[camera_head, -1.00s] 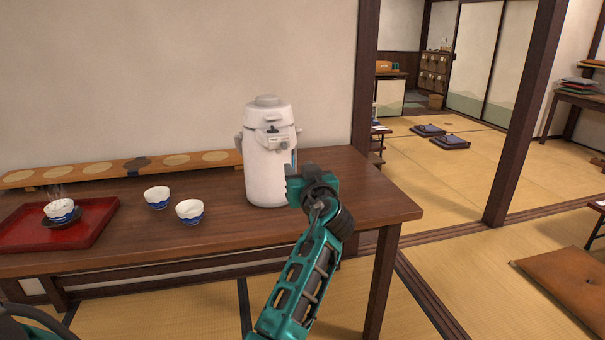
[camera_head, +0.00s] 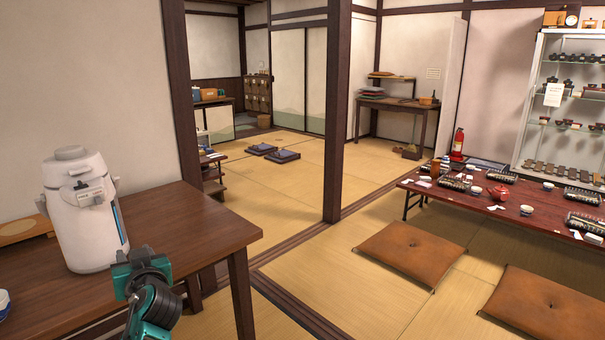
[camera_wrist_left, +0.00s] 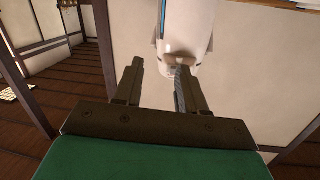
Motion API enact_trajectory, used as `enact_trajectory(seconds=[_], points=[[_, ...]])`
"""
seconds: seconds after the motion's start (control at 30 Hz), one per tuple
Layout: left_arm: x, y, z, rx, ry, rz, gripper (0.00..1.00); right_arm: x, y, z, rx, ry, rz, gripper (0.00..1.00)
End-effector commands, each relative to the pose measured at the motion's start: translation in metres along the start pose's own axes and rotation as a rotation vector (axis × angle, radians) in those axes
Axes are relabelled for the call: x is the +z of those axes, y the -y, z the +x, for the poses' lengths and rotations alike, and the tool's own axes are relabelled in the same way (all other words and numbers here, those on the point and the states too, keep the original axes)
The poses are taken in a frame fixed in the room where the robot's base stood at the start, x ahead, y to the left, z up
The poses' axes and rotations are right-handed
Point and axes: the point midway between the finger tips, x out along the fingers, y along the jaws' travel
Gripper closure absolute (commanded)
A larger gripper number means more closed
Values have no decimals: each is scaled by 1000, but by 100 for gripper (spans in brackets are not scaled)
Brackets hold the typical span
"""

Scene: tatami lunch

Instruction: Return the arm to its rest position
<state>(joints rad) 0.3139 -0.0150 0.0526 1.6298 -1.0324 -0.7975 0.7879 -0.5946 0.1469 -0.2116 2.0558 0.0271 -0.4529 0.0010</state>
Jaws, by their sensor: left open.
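My left gripper (camera_wrist_left: 159,64) is open in the left wrist view, its two dark fingers apart with nothing between them. A white hot-water pot (camera_wrist_left: 196,38) shows beyond the fingertips, upside down in that view, with a blue strip. In the head view the pot (camera_head: 84,210) stands upright on the dark wooden table (camera_head: 185,225), at the left. My teal and black arm (camera_head: 150,295) is low in front of the pot's right side; its fingers cannot be made out there. My right gripper is not in view.
The table's right end and leg (camera_head: 242,290) are close to my arm. A wooden post (camera_head: 337,110) stands beyond. Brown cushions (camera_head: 412,252) lie on the tatami near a low table set with dishes (camera_head: 505,208). Open tatami lies between. A cup (camera_head: 3,303) is cut off at the left edge.

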Motion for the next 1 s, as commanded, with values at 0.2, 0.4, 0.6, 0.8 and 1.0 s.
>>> enact_trajectory(seconds=[0.2,0.4,0.6,0.8,1.0], points=[[102,-16,-75,326,161,187,60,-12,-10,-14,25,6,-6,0],[171,-13,-174,613,279,261,60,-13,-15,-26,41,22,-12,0],[203,3,-264,811,362,256,60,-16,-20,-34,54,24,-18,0],[211,12,-303,884,395,234,60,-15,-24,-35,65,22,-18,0],[211,12,-305,887,397,232,60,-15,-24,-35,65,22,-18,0]])
